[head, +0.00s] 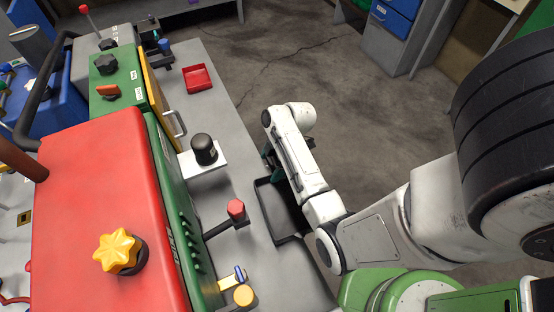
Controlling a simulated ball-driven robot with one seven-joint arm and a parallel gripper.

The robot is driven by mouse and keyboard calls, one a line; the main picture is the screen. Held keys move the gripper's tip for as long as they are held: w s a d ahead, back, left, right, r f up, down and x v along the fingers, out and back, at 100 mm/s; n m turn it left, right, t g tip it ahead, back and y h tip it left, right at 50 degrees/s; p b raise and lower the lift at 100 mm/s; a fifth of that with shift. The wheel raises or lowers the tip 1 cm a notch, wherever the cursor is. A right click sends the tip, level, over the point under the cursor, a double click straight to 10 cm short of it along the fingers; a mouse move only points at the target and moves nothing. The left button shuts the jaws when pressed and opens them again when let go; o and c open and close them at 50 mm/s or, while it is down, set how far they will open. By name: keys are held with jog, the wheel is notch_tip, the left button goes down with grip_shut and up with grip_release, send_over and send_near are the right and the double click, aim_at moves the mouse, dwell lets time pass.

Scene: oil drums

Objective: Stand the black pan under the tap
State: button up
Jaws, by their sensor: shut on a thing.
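The black pan (280,208) is a dark, shallow rectangular tray at the right edge of the grey bench, beside my arm. My gripper (268,156) is mostly hidden behind my white wrist; a dark teal part shows at the pan's far end, and it is shut on the pan there. I cannot tell whether the pan touches the bench. A small fitting with a blue handle and a yellow knob (240,284) projects from the green machine front, left of and nearer than the pan. It may be the tap; its outlet is not clear.
A red-knobbed lever (235,210) sticks out close to the pan's left side. A black knob on a white plate (204,150) and a red tray (198,78) are farther along the bench. A red housing (95,220) fills the left. Open floor lies to the right.

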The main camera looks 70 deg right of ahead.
jog(key=shift+w+a+f+p, duration=0.1)
jog(key=shift+w+a+p, duration=0.05)
jog(key=shift+w+a, duration=1.25)
jog(key=shift+w+a+f+p, duration=0.1)
jog(key=shift+w+a+p, duration=0.1)
jog(key=shift+w+a, duration=1.1)
jog(key=shift+w+a+p, duration=0.15)
jog(key=shift+w+a, duration=0.85)
jog(key=shift+a, duration=0.75)
jog(key=shift+f+b, duration=0.4)
jog(key=shift+f, duration=0.1)
jog(key=o, duration=1.1)
jog(key=v, duration=1)
jog(key=shift+s+d+r, duration=0.15)
jog(key=shift+r, duration=0.2)
